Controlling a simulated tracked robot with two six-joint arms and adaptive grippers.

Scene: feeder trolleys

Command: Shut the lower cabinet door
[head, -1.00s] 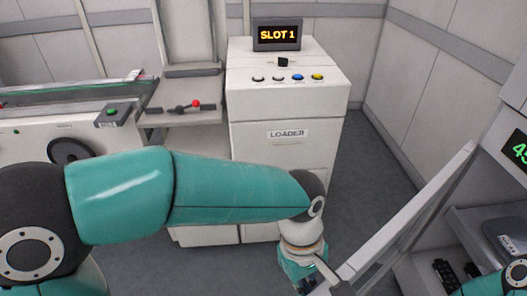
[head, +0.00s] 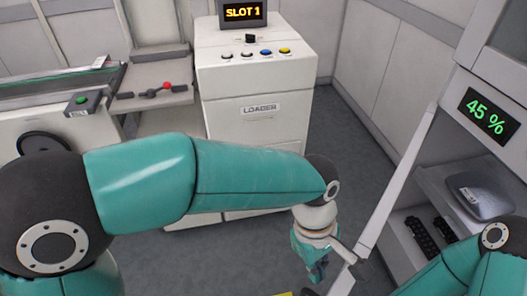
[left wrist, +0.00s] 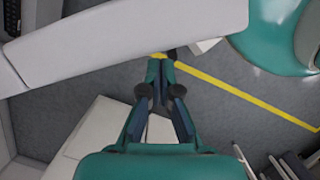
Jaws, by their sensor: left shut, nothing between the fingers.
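The lower cabinet door (head: 397,184) stands open in the head view, a pale panel seen nearly edge-on, slanting down to the bottom. Behind it is the open lower cabinet (head: 432,178). My left gripper (head: 317,272) is just left of the door's lower part, on its outer side, pointing down. Its fingers are shut with nothing between them. In the left wrist view the shut fingertips (left wrist: 158,62) are close to a long pale panel (left wrist: 120,42) that looks like the door. I cannot tell whether they touch it. My right gripper is out of view.
The cabinet's display (head: 488,117) reads 45 %. Inside are a grey device (head: 480,196) and dark ridged items (head: 422,237). The white loader (head: 258,135) stands behind my left arm. Grey floor (head: 345,140) is clear between loader and door. A yellow floor line (left wrist: 240,94) shows.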

